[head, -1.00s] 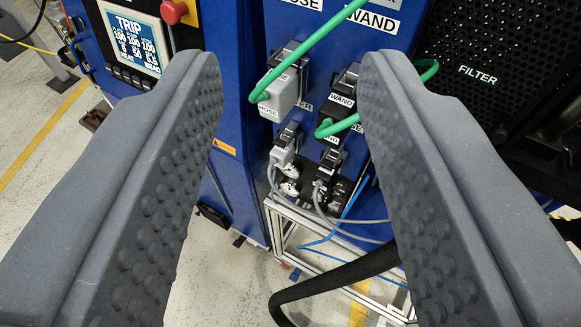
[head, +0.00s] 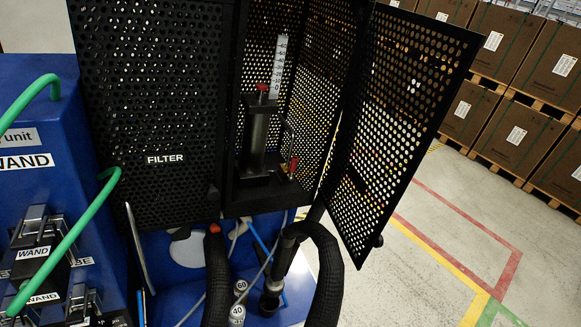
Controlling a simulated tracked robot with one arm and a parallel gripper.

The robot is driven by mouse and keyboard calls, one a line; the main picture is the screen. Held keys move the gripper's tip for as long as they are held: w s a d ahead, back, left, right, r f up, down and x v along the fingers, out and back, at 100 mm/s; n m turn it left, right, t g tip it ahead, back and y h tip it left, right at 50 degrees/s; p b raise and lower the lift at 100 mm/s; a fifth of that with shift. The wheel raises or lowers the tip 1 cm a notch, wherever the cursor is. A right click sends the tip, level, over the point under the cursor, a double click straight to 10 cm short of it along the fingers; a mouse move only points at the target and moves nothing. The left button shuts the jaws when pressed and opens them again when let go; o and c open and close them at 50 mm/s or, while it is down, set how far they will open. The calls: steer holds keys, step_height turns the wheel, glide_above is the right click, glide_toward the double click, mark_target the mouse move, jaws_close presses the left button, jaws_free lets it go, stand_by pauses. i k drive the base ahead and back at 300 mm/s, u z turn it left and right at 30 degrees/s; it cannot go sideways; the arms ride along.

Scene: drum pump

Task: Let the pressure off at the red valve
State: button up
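The filter cabinet is black perforated metal, and its door (head: 405,110) stands open to the right. Inside stands a dark upright filter housing (head: 258,135) with a small red knob (head: 262,87) on top. Low at its right is a small red handle (head: 293,165) beside a brass-coloured fitting (head: 283,168). I cannot tell for certain which red part is the valve. A white scale strip (head: 279,65) with marks stands behind the housing. My gripper is not in this view, so its fingers are hidden from me.
The closed panel marked FILTER (head: 150,110) is left of the opening. Thick black hoses (head: 328,270) rise in front below it. Boxes on pallets (head: 520,50) stand behind; marked floor at right is clear.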

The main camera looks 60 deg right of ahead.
mark_target(294, 160)
steer(key=k, duration=1.15)
steer(key=z, duration=0.7)
steer(key=i, duration=0.95)
steer(key=z, duration=0.3)
